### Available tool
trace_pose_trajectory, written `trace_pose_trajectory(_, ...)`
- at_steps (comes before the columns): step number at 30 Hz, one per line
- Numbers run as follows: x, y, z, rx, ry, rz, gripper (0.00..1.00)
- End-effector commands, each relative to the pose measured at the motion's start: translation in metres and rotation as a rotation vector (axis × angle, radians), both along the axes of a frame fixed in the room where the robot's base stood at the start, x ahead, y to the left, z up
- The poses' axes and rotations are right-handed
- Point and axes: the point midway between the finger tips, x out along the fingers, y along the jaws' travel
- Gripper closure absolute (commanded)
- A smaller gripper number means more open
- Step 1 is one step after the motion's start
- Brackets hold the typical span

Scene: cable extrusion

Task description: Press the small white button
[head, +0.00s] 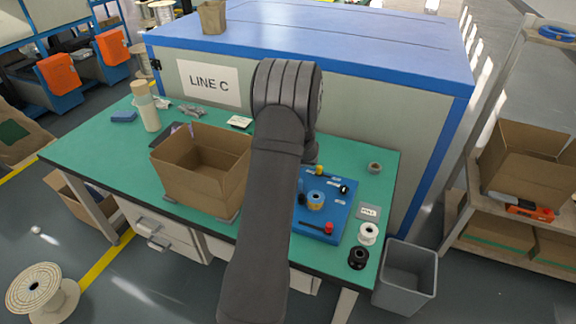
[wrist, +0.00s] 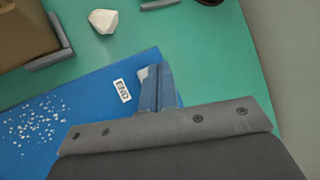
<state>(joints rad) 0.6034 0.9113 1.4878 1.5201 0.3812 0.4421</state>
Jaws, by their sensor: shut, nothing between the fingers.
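A blue board (head: 338,222) lies on the right part of the green table, carrying a round blue-and-orange part, a red-ended handle and small knobs. It also shows in the wrist view (wrist: 75,85). My gripper (wrist: 155,72) is shut and empty, with its fingers over the board's edge beside a white END label (wrist: 122,90). A small white patch (wrist: 142,73) shows right beside the fingertips, partly hidden by them; it may be the white button, and I cannot tell if they touch. In the head view my arm hides the fingers and part of the board.
An open cardboard box (head: 203,170) stands left of my arm; its corner shows in the wrist view (wrist: 20,30). A white faceted lump (wrist: 103,20) lies on the green table. White and black spools (head: 368,233) stand at the right edge. White flecks are scattered over the board.

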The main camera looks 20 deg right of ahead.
Motion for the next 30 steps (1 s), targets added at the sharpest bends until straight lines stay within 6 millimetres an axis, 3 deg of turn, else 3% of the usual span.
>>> trace_pose_trajectory(30,-0.0001,-0.0002,-0.011,-0.001,0.0,0.001,1.0)
